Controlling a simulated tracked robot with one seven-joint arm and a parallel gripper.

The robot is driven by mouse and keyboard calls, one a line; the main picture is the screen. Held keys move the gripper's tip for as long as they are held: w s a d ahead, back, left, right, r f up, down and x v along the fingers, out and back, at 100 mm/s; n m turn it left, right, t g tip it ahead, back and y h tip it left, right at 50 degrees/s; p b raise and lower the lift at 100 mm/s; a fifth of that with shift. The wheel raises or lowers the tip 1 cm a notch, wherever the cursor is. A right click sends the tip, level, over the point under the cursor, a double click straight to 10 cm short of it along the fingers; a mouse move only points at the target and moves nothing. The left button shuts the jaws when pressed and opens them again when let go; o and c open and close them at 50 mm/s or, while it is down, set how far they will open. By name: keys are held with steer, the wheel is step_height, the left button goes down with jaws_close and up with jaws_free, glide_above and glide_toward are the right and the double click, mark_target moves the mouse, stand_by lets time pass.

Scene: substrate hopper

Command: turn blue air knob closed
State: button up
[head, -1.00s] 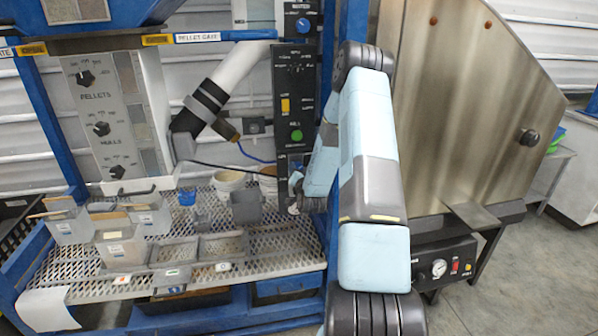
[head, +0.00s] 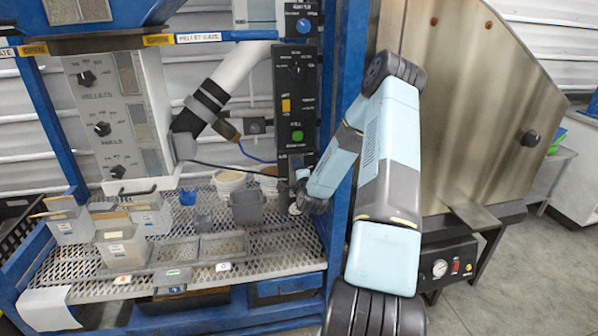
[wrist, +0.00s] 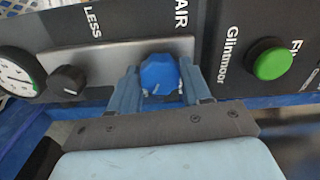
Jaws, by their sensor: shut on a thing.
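The blue air knob (wrist: 160,74) sits on a silver plate (wrist: 112,62) below the "AIR" label in the wrist view. My gripper (wrist: 158,82) is shut on it, with one light blue finger on each side. A small pale mark shows near the knob's lower edge; its exact setting is hard to read. In the head view my gripper (head: 299,194) is at the foot of the dark control column, and the knob in it is hidden.
Left of the blue knob are a black knob (wrist: 67,82) and a round gauge (wrist: 16,80). A green button (wrist: 270,62) is to the right. In the head view, a blue frame post (head: 340,130) stands close to my arm, and buckets (head: 229,182) stand left of the gripper.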

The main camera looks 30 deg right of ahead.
steer(key=shift+s+d+f+m, duration=0.1)
steer(key=shift+f+m, duration=0.05)
steer(key=shift+m, duration=0.7)
steer(key=shift+s+d+f+m, duration=0.1)
steer(key=shift+m, duration=0.75)
steer(key=o, duration=1.1)
steer(key=shift+w+a+r, duration=0.1)
steer(key=shift+c, duration=0.2)
steer(key=v, duration=1.3)
steer(key=shift+s, duration=0.35)
steer(key=shift+a, duration=0.1)
